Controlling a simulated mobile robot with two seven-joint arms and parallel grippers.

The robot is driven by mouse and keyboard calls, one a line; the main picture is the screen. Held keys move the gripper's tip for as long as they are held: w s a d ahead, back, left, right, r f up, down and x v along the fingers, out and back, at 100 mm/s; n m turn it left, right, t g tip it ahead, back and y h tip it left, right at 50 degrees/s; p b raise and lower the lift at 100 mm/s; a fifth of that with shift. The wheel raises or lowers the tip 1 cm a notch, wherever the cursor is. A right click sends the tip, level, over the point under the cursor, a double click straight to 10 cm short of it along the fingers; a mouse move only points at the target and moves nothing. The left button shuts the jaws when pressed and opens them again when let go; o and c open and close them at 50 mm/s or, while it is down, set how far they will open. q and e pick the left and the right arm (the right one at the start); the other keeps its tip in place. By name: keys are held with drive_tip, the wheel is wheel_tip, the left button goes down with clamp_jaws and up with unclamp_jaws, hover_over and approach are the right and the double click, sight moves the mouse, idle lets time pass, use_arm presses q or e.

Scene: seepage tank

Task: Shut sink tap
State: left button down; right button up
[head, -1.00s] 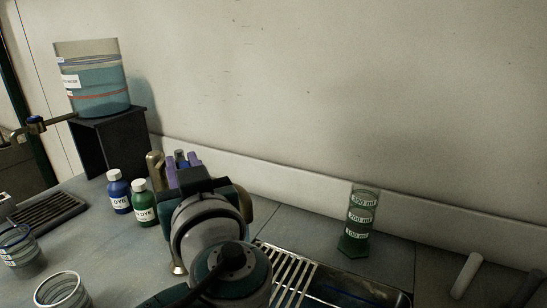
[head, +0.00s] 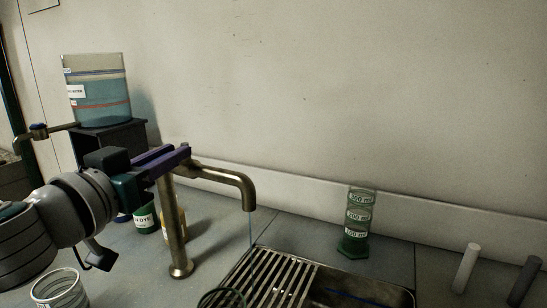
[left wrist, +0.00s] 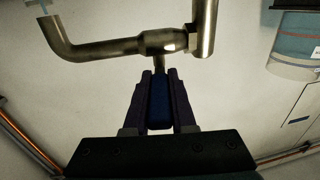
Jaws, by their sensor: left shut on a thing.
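The sink tap (head: 174,235) is a brass-coloured upright post with a spout (head: 238,179) reaching right over the sink's edge. A thin, pale bluish stream (head: 250,230) hangs below the spout's mouth. My left gripper (head: 184,152) comes in from the left at the top of the post. In the left wrist view, its purple fingers are shut on the tap's blue handle (left wrist: 160,101), whose metal stem joins the tap body (left wrist: 155,43). In the head view the fingers hide the handle. My right gripper is not in view.
A slatted rack (head: 275,280) covers the left part of the sink (head: 365,297). A green measuring cylinder (head: 357,222) stands behind it. A green-labelled dye bottle (head: 145,218) is partly behind my arm. A glass beaker (head: 62,290) stands at front left. A water tank (head: 97,92) sits back left.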

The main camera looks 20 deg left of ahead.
use_arm(q)
drive_tip(key=shift+a+m+h, duration=0.3)
drive_tip(key=shift+m+h, duration=0.5)
drive_tip(key=shift+h, duration=0.5)
drive_tip(key=shift+f, duration=0.1)
drive_tip(key=c, duration=0.7)
unclamp_jaws()
drive_tip(key=shift+c, duration=0.2)
drive_tip(key=s+b, duration=0.1)
drive_tip(key=s, duration=0.9)
drive_tip(key=shift+a, duration=0.15)
